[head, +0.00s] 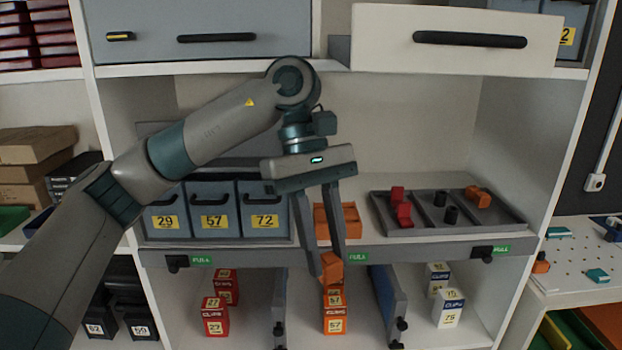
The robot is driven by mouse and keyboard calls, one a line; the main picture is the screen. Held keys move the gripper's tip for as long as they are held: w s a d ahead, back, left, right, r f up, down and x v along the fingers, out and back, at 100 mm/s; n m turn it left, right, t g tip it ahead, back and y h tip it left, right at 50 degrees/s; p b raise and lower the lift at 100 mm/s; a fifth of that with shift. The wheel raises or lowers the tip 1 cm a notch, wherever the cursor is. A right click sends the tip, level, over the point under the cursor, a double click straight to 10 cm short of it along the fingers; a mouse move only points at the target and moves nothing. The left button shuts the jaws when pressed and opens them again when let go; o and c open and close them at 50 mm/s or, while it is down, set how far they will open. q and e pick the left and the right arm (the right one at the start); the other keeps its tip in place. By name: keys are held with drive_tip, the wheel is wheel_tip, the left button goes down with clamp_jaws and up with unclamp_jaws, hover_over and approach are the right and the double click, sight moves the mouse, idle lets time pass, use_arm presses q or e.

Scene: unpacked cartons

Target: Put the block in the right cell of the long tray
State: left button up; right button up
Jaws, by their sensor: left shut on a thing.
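The block is in front of the shelf's front edge, seen against the lower compartment. The long grey tray (456,229) lies on the shelf to the right of the gripper. My right gripper is not in view.
An orange bin (350,218) stands on the shelf behind the gripper's fingers. A white drawer (455,60) juts out above the tray. Orange cartons (334,320) stand below the block.

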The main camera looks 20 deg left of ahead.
use_arm(q)
drive_tip(key=s+d+f+m+y, duration=0.1)
drive_tip(key=f+m, duration=0.3)
drive_tip(key=f, duration=0.8)
drive_tip(key=s+d+f+m+g+y+b, duration=0.1)
drive_tip(key=f+m, duration=0.4)
drive_tip(key=f, duration=0.8)
drive_tip(key=s+d+y, duration=0.1)
drive_tip(key=s, duration=0.1)
drive_tip(key=shift+s+d+f, duration=0.2)
drive_tip(key=shift+s+f, duration=0.05)
drive_tip(key=shift+s, duration=0.1)
drive_tip(key=shift+w, duration=0.1)
